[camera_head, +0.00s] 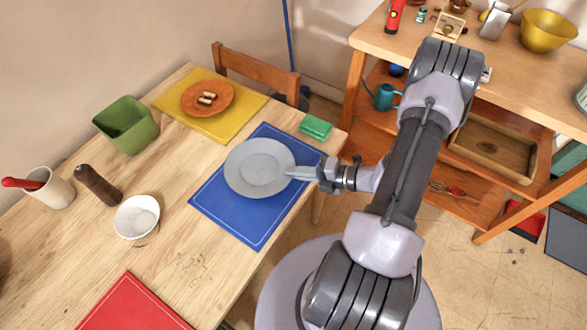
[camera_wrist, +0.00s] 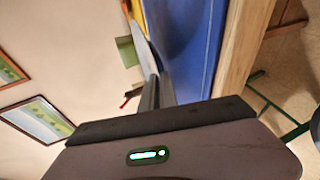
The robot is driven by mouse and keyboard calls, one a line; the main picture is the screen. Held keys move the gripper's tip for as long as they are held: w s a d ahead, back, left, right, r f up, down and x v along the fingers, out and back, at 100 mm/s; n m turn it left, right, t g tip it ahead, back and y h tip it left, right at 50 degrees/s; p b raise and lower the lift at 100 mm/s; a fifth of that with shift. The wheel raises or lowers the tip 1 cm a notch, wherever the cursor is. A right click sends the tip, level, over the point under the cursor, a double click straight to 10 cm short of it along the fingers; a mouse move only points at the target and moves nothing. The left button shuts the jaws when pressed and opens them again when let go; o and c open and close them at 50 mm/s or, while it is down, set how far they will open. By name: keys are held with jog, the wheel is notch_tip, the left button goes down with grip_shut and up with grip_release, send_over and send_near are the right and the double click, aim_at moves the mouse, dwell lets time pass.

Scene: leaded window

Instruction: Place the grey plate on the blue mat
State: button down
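The grey plate (camera_head: 258,165) is level over the blue mat (camera_head: 245,225), its left side reaching past the mat's left edge in the head view. My gripper (camera_head: 298,172) is at the plate's right rim, its fingers shut on that rim. In the wrist view the plate (camera_wrist: 141,42) shows edge-on beyond my fingers (camera_wrist: 158,92). The blue mat (camera_wrist: 205,45) lies beside it there, with a dark shaded band between them. The plate looks close above the mat; whether it touches is hard to tell.
A green block (camera_head: 316,127) lies near the mat's upper right corner. A yellow mat (camera_head: 240,117) with an orange plate (camera_head: 207,98), a green bin (camera_head: 126,125), a pepper mill (camera_head: 98,186) and a white bowl (camera_head: 137,217) stand around. A red mat (camera_head: 133,306) lies in front.

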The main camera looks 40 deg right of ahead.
jog(key=f, duration=0.1)
jog(key=b, duration=0.1)
jog(key=f, duration=0.1)
jog(key=shift+s+a+f+b, duration=0.15)
jog(key=shift+s+f+b, duration=0.1)
jog(key=shift+f+b, duration=0.05)
jog(key=shift+s+a, duration=0.15)
jog(key=shift+r, duration=0.15)
jog(key=c, duration=2)
grip_release()
jog(key=shift+o, duration=0.4)
